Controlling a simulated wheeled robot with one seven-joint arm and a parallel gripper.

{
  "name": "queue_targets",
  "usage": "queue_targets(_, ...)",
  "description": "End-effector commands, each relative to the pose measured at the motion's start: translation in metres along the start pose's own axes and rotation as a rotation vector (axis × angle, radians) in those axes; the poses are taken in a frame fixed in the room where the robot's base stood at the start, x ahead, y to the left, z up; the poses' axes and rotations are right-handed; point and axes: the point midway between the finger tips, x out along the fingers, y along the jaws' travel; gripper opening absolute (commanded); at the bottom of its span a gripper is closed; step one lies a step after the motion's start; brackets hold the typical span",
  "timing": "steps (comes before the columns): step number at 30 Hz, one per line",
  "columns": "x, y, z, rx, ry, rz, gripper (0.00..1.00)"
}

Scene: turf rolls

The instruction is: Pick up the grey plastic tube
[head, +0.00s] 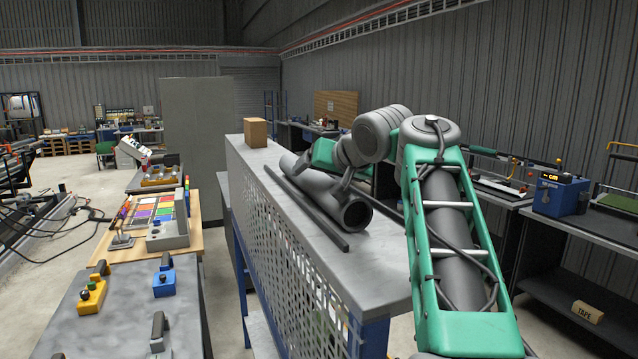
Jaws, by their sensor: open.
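The grey plastic tube (322,191) lies on its side on the grey top of a bench (300,226) in the head view. Its open end (354,214) faces toward me and its far end points back and left. My gripper (346,186) is open, just above the tube near its open end. It hides part of the tube's upper side. I cannot tell whether the fingers touch it.
A long dark bar (304,208) lies on the bench left of the tube. A cardboard box (255,132) stands at the bench's far end. A perforated panel (290,264) closes the bench's left side. A worktable with switches (125,310) stands at lower left.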

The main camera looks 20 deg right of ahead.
Motion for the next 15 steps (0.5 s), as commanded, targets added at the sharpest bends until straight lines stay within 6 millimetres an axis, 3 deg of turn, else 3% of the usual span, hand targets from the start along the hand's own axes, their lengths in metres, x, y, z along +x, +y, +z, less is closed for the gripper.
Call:
queue_targets(3,-0.0008,0.0004,-0.0004,0.0,0.001,0.001,0.79)
queue_targets(15,-0.0012,0.0013,-0.0005,0.001,0.001,0.002,0.46)
